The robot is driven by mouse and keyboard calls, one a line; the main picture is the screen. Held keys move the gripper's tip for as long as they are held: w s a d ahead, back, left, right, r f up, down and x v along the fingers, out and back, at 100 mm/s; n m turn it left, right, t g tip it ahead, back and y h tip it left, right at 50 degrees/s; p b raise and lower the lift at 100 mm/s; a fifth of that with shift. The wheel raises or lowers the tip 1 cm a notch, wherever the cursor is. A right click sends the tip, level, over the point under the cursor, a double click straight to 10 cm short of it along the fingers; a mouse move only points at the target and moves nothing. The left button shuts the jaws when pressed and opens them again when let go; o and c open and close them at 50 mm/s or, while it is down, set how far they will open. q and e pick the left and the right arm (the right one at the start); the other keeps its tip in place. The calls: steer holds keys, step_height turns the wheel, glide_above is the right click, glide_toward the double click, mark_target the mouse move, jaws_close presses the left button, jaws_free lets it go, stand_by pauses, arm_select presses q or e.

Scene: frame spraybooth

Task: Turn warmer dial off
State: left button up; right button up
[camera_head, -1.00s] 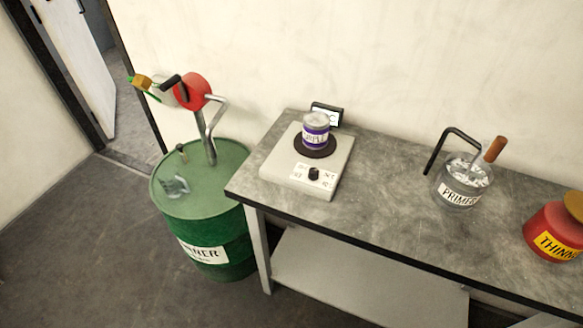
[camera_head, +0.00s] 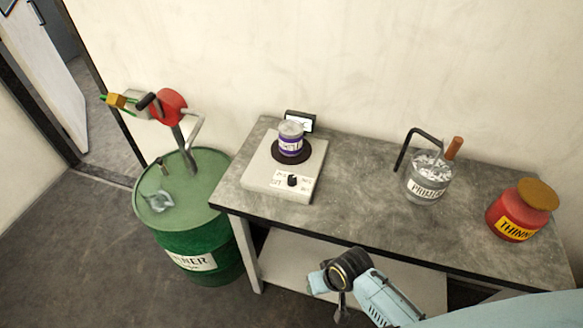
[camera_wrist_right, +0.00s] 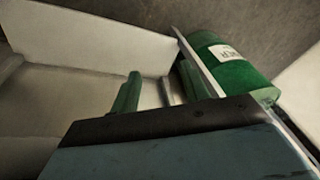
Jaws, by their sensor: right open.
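The warmer (camera_head: 262,178) is a pale box on the workbench with a dark round plate. A small tin (camera_head: 291,140) with a purple-and-white label stands on the plate. Its black dial (camera_head: 292,181) is on the front of the top face, with small print on both sides; I cannot tell its exact setting. My right gripper (camera_head: 342,304) is in front of the bench, below and right of the dial, well apart from it. It is open, and its fingers show poorly. My left gripper is not in view. The wrist view shows neither dial nor warmer.
The grey workbench (camera_head: 352,199) has a lower shelf (camera_head: 300,262). A small display (camera_head: 300,121) stands behind the warmer. A primer pot (camera_head: 428,183) and red thinner can (camera_head: 515,212) stand to the right. A green drum (camera_head: 205,225) with a pump is left; the drum also shows in the wrist view (camera_wrist_right: 232,72).

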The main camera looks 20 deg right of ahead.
steer(key=w+a+r+y+p, duration=0.1)
steer(key=w+a+r, duration=0.1)
steer(key=r, duration=0.5)
steer(key=w+a+r+p, duration=0.1)
steer(key=w+a+r, duration=0.1)
steer(key=r, duration=0.5)
steer(key=m+g+h, duration=0.2)
steer(key=m+h, duration=0.1)
steer(key=m, duration=0.8)
glide_toward(292, 177)
step_height(292, 177, down, 9)
steer(key=shift+d+r+b, duration=0.15)
steer(key=shift+r+b, duration=0.05)
steer(key=shift+b, duration=0.1)
steer(key=c, duration=1)
